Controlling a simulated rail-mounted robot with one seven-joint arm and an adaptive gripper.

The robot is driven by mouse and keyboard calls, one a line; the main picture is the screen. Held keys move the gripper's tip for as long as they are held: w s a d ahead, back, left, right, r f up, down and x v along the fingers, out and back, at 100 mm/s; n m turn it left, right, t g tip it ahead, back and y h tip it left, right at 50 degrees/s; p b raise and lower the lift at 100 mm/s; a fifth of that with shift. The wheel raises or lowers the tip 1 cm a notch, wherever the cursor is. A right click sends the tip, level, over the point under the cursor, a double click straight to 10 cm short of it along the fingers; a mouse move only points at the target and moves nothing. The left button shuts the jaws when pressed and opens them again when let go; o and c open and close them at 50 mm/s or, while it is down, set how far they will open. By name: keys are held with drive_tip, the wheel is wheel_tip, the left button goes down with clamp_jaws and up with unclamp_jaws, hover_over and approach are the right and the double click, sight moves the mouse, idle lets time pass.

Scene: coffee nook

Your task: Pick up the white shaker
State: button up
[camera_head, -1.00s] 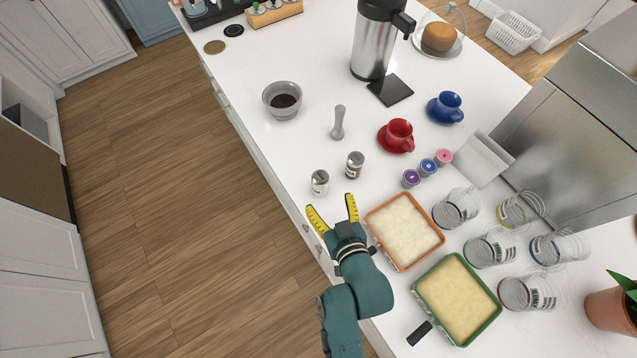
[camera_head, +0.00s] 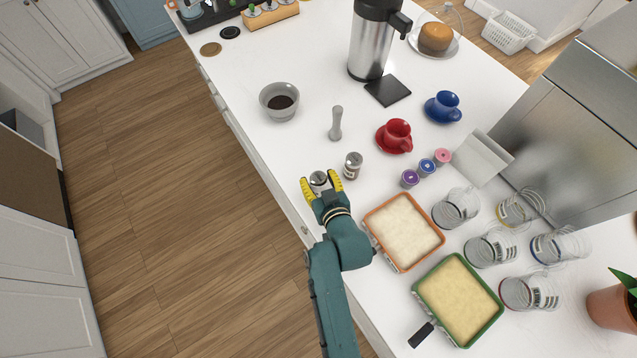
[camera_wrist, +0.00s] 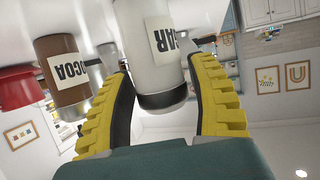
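The white shaker (camera_head: 318,178) with a metal top stands on the white counter near its left edge. In the wrist view the white shaker (camera_wrist: 148,45) appears upside down, with a partly visible label ending in "AR". My gripper (camera_head: 321,182) is open, with its yellow fingers on either side of the white shaker. In the wrist view the fingers of my gripper (camera_wrist: 158,72) flank the shaker, and I cannot tell whether either touches it. The brown cocoa shaker (camera_head: 353,165) stands just to the right, outside the fingers; it also shows in the wrist view (camera_wrist: 65,75).
An orange-rimmed tray (camera_head: 372,246) and a green-rimmed tray (camera_head: 430,308) lie to the lower right. A grey shaker-like piece (camera_head: 336,124), a grey bowl (camera_head: 279,103) and a red cup (camera_head: 397,133) stand farther back. The counter left of the white shaker is clear up to its edge.

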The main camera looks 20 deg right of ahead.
drive_tip(key=c, duration=0.8)
wheel_tip(320, 180, up, 10)
drive_tip(key=shift+r+p, duration=0.1)
drive_tip(key=shift+p, duration=0.35)
drive_tip(key=shift+c, duration=0.2)
